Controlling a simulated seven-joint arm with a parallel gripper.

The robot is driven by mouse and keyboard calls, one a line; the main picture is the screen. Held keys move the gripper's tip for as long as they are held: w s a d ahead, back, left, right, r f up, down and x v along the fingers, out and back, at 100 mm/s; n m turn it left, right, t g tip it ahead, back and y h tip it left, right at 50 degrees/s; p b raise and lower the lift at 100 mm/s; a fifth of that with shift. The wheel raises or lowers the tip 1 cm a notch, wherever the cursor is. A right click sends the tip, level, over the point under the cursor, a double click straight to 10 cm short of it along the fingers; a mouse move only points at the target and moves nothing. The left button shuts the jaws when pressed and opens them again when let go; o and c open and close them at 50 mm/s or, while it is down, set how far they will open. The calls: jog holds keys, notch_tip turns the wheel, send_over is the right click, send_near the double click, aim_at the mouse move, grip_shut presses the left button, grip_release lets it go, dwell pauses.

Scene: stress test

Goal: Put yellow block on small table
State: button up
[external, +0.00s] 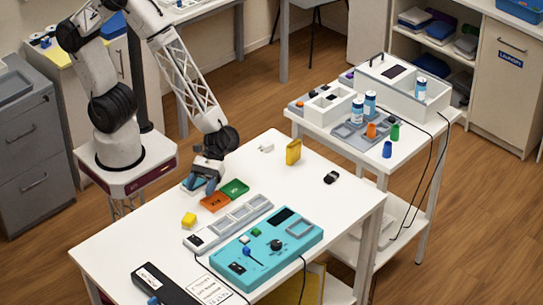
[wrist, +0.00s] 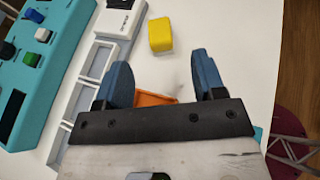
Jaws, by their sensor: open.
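A small yellow block (external: 188,219) lies on the white main table, near the left end of a grey tray. It also shows in the wrist view (wrist: 160,36), beyond my fingertips. A taller yellow block (external: 293,152) stands near the table's far edge. A smaller white side table (external: 362,157) stands to the right, holding boxes and cans. My gripper (external: 200,184) is low over the main table, beside the orange and green cards. Its blue fingers, also in the wrist view (wrist: 163,75), are apart with no block between them.
An orange card (external: 214,202) and green card (external: 234,189) lie by my gripper. The grey tray (external: 230,223) and a teal panel (external: 260,255) fill the table's front. A small black object (external: 331,177) lies at the right. Cables hang off both tables.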

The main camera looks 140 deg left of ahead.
jog(key=s+a+r+m+g+y, duration=0.2)
jog(key=s+r+m+y, duration=1)
jog(key=s+r+m, duration=1)
jog(key=s+r, duration=0.3)
jog(key=shift+s+a, duration=0.15)
jog(key=shift+s, duration=0.15)
jog(key=shift+o, duration=0.5)
